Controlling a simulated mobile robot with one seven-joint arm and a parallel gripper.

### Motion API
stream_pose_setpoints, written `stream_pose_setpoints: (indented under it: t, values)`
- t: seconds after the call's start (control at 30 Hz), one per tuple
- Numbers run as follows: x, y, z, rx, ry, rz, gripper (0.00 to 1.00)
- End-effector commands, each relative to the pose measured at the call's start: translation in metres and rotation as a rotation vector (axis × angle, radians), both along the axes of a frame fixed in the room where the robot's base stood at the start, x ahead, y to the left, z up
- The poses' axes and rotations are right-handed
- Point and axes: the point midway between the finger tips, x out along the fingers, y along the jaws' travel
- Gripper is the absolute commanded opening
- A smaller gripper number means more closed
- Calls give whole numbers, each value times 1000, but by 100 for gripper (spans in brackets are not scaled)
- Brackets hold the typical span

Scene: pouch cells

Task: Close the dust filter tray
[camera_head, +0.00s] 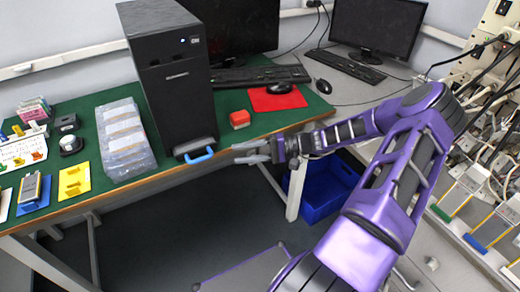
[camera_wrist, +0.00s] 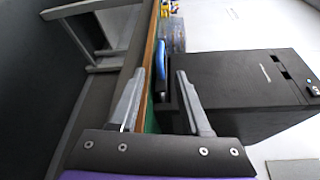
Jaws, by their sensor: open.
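The dust filter tray (camera_head: 193,146) is a dark, low piece sticking out at the foot of the black computer tower (camera_head: 173,85), near the table's front edge. Its blue handle (camera_head: 199,156) overhangs that edge. My gripper (camera_head: 236,153) is open and empty, to the right of the handle and apart from it, with its fingers pointing left. In the wrist view, the blue handle (camera_wrist: 161,58) shows just beyond and between the fingertips of my gripper (camera_wrist: 161,75). The tower (camera_wrist: 235,85) lies to the right there. Part of the tray is hidden by a finger.
A stack of clear-wrapped pouches (camera_head: 124,140) stands left of the tower on the green mat. A red box (camera_head: 240,119) sits right of the tower, behind my gripper. A blue bin (camera_head: 325,188) is under the table. The space in front of the table edge is free.

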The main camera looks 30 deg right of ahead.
Motion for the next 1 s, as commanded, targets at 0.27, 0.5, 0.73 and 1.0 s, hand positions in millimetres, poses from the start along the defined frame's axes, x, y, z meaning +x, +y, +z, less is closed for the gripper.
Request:
stream_pose_setpoints:
  t: [0.27, 0.5, 0.73, 1.0]
  values:
    - [-16, -42, 4, -1, -1, -2, 47]
    - [-20, -49, 5, 0, 0, 0, 47]
    - [-20, -49, 5, -2, 3, 1, 47]
    - [-20, -29, 32, -131, 277, 58, 47]
